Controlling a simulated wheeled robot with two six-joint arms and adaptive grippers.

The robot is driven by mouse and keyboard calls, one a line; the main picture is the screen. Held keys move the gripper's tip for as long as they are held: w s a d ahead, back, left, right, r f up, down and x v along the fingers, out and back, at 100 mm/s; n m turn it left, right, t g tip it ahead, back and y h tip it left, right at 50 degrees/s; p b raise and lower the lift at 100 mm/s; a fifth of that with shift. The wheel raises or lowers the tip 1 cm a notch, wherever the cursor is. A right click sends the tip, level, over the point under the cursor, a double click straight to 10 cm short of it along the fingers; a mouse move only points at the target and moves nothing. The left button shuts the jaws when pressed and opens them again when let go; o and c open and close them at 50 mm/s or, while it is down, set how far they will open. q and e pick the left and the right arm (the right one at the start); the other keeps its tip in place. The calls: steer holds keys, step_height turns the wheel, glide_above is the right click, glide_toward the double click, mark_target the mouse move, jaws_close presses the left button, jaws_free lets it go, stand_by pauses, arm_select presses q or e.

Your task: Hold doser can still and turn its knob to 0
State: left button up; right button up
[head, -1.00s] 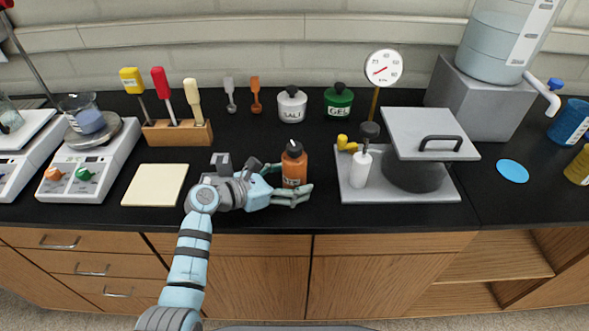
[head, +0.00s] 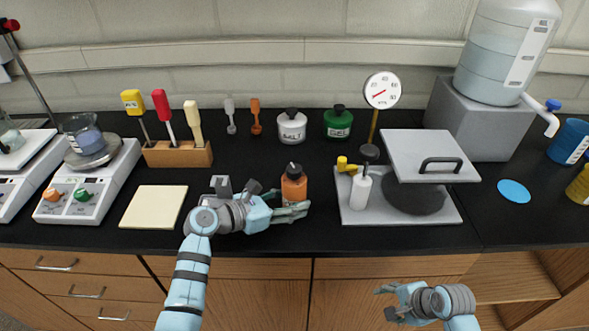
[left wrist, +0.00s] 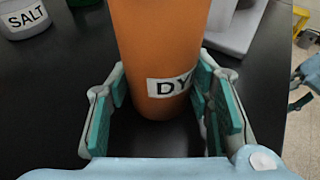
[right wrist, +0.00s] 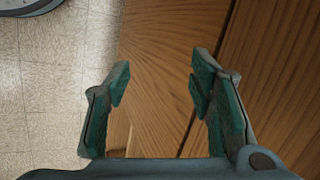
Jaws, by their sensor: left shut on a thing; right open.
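The orange doser can (head: 293,188) stands upright on the black counter near its front edge. It has a dark knob (head: 293,168) on top; the knob's setting is too small to read. My left gripper (head: 291,206) is shut on the can low on its body. In the left wrist view the can (left wrist: 162,50) stands between the two fingers (left wrist: 158,112), with a label starting "DY" partly hidden. My right gripper (head: 383,302) is open and empty, below and in front of the counter edge, to the right of the can. The right wrist view shows its open fingers (right wrist: 160,82) before wooden cabinet fronts.
A pale pad (head: 153,206) lies left. Counter between can and tray is clear.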

mark_target(300, 172)
steer(key=a+r+m+y, duration=0.1)
steer(key=a+r, duration=0.2)
steer(key=r, duration=0.3)
steer(key=a+r+m+y, duration=0.1)
steer(key=a+r+y, duration=0.15)
steer(key=r, duration=0.35)
steer(key=a+r, duration=0.4)
steer(key=r, duration=0.3)
steer(key=w+a+r+m+t+y, duration=0.5)
steer(key=w+r+m+t+y, duration=0.3)
steer(key=w+r, duration=0.25)
steer(key=shift+m+g, duration=0.4)
steer(key=shift+g, duration=0.2)
steer(key=x, duration=1.1)
steer(key=shift+w, duration=0.15)
steer(key=shift+w+a, duration=0.25)
steer(key=shift+a, duration=0.15)
